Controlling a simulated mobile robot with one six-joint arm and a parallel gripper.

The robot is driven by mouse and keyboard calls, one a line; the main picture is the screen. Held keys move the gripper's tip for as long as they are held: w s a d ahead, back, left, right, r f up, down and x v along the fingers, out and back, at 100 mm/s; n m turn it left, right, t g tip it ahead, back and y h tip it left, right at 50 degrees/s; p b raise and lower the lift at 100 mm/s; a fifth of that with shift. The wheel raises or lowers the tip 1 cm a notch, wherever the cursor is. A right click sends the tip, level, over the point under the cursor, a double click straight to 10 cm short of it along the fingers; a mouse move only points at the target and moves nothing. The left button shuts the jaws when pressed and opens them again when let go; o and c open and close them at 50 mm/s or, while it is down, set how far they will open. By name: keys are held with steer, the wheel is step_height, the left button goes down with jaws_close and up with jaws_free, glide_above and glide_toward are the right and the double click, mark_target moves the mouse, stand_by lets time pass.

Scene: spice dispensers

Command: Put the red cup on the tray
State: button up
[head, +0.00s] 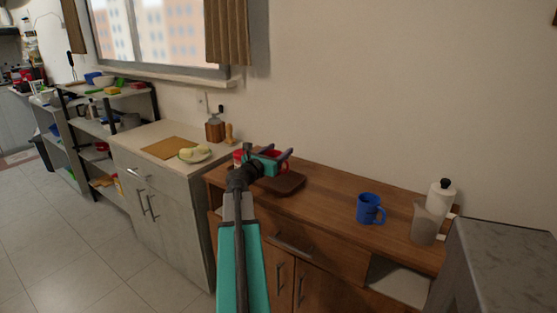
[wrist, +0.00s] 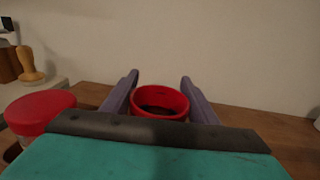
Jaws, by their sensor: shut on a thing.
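The red cup (wrist: 160,101) is between the two purple-grey fingers of my gripper (wrist: 160,78) in the wrist view, upright, with a dark inside. My gripper (head: 283,152) is shut on it. In the head view the cup is mostly hidden by my gripper. The dark brown tray (head: 289,186) lies on the wooden cabinet top, just below and in front of my gripper. I cannot tell whether the cup touches the tray.
A red-lidded jar (wrist: 40,112) stands close to the left of my gripper. On the wooden cabinet (head: 325,190), a blue mug (head: 369,208), a grey pitcher (head: 425,225) and a white bottle (head: 440,198) stand to the right. The cabinet top between tray and mug is clear.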

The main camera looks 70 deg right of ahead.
steer(key=shift+d, duration=0.15)
steer(key=shift+w+d, duration=0.1)
steer(key=shift+d, duration=0.15)
steer(key=shift+d+f, duration=0.1)
steer(key=shift+f, duration=1.65)
steer(key=shift+f+b, duration=0.1)
steer(key=shift+b, duration=0.2)
steer(key=o, duration=1.3)
